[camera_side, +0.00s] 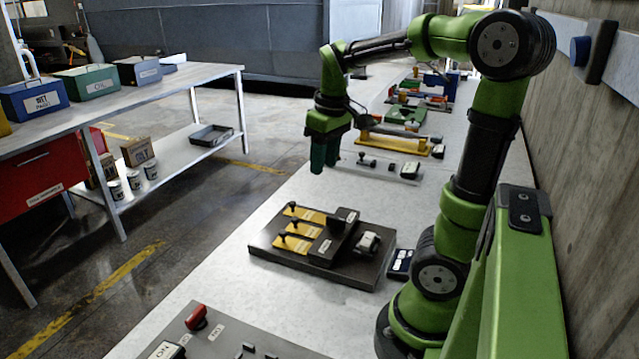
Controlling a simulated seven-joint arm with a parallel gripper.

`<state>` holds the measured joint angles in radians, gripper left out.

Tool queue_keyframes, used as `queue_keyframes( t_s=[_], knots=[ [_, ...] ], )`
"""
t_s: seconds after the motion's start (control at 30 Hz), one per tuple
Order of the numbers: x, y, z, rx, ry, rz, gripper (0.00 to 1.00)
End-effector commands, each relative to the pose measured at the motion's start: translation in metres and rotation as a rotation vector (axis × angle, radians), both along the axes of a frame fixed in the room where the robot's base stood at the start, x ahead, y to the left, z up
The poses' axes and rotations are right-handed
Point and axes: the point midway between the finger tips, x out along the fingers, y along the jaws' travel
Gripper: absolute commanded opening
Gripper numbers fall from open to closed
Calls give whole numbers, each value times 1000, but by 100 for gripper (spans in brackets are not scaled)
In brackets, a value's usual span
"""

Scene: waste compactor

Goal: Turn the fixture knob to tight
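My gripper (325,156) hangs fingers down above the light bench top, behind the dark board. Its green fingers look close together, but the gap between them is not clear. I see nothing held. No part in view can be surely told as the fixture knob. A grey plate (345,166) with small black knobs lies just beyond and right of my gripper. A dark board (300,262) with yellow plates, black levers and a black block lies nearer the camera. A panel with a red handle (197,316) is at the bottom. Labels are too small to read surely.
A yellow fixture (398,142) and green and red-blue fixtures stand farther along the bench (215,262). A small dark box (400,263) sits right of the board. A concrete wall (575,140) bounds the right. A side table (185,82) with bins stands left across the floor.

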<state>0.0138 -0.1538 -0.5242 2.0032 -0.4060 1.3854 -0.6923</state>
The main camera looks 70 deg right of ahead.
Motion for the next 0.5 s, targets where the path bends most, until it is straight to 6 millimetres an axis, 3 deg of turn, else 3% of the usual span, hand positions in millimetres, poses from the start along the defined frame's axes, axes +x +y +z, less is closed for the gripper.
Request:
queue_keyframes(
  t_s=[0.03,0.1,0.3,0.5],
  knots=[
    [-5,-17,3,-18,49,36,39],
    [-12,-29,10,-30,92,101,39],
    [-20,-28,13,-18,123,227,39],
    [-21,-27,-11,-16,123,235,39]
  ],
)
